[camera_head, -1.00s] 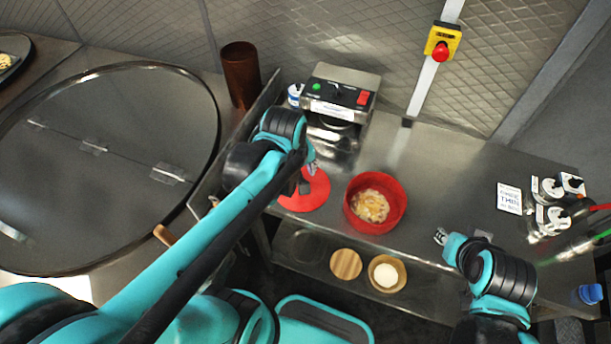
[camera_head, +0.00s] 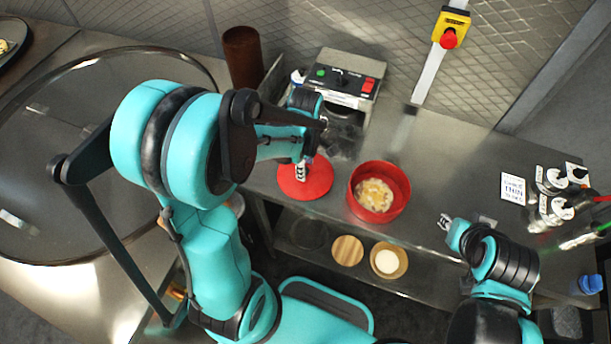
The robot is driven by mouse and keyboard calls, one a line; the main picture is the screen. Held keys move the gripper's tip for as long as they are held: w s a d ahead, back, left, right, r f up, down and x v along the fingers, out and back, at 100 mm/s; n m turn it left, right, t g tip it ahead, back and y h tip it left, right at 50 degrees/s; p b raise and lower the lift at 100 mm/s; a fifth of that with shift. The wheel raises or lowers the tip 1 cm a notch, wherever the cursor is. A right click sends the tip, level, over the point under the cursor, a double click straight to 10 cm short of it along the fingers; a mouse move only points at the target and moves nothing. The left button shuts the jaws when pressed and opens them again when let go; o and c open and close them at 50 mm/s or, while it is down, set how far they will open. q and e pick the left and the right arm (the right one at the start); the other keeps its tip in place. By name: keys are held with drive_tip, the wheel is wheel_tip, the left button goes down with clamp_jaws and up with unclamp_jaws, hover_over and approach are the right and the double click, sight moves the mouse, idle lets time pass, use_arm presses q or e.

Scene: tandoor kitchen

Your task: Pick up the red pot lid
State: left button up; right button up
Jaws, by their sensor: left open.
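The red pot lid (camera_head: 316,186) lies flat on the steel counter, left of the red pot (camera_head: 379,192), which is uncovered and holds pale yellowish food. My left gripper (camera_head: 302,172) is over the lid's upper middle, pointing down, with its fingers open. The lid's handle is not clear behind the fingers, and I cannot tell whether they touch it. My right gripper (camera_head: 443,222) is empty at the counter's front edge, right of the pot. Its fingers look apart.
A control box (camera_head: 340,80) stands behind the lid against the wall. White-topped bottles (camera_head: 553,185) and a small sign (camera_head: 513,188) stand on the right. Counter between pot and sign is clear.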

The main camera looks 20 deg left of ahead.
use_arm(q)
drive_tip(key=shift+f, duration=0.35)
clamp_jaws()
drive_tip(key=shift+r, duration=0.15)
